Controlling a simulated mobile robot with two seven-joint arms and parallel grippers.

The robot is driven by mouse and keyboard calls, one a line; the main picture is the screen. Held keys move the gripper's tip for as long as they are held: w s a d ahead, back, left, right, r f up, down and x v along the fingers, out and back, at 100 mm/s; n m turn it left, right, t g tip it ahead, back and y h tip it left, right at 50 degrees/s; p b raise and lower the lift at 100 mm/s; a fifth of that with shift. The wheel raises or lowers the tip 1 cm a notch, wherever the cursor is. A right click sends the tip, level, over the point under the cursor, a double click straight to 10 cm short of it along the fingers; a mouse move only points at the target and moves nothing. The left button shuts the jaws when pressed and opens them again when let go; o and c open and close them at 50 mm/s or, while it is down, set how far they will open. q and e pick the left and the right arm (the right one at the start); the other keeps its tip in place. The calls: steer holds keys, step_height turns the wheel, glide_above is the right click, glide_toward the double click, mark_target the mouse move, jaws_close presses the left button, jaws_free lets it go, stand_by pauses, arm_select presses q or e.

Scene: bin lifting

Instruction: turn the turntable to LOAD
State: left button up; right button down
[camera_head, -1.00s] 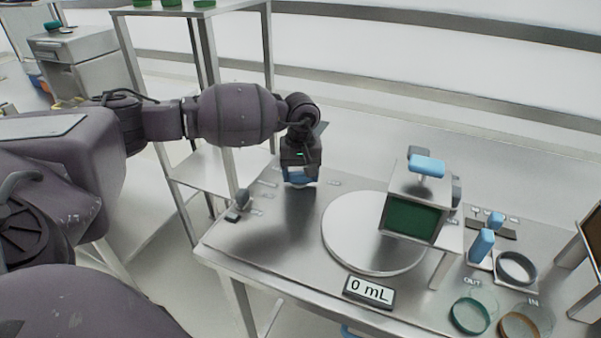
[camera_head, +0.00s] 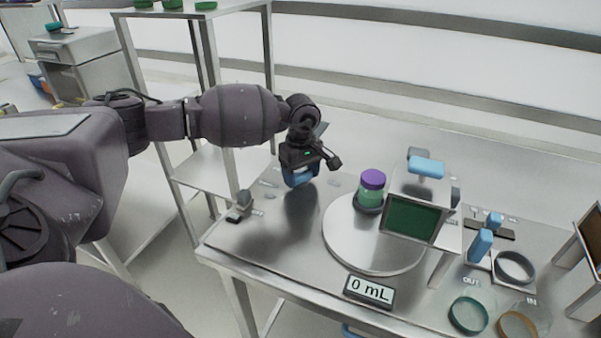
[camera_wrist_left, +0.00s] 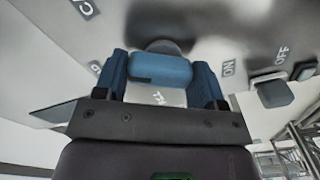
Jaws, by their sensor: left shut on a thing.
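My left gripper (camera_head: 300,179) points down at the back left of the steel bench. It is shut on a blue knob (camera_wrist_left: 162,69), whose bar lies between the two blue fingers in the left wrist view. The gripper and fingers mostly hide the knob in the head view. The turntable (camera_head: 352,240) is a round steel disc in the middle of the bench. A green jar with a purple lid (camera_head: 371,189) stands upright at its back, beside the dark green screen box (camera_head: 412,219). The LOAD mark cannot be read. My right gripper is not in view.
A small switch (camera_head: 243,203) stands at the bench's left edge; ON and OFF labels show in the left wrist view. A "0 mL" display (camera_head: 369,291) is at the front. Blue-handled parts and ring dishes (camera_head: 469,315) fill the right side. A shelf rack (camera_head: 205,60) stands behind left.

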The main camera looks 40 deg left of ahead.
arm_select(q)
steer(key=shift+r+n, duration=0.15)
steer(key=shift+n, duration=0.75)
steer(key=n+p, duration=0.1)
steer(key=n, duration=0.2)
steer(key=shift+a, duration=0.1)
steer(key=shift+n, duration=0.9)
steer(key=o, duration=0.9)
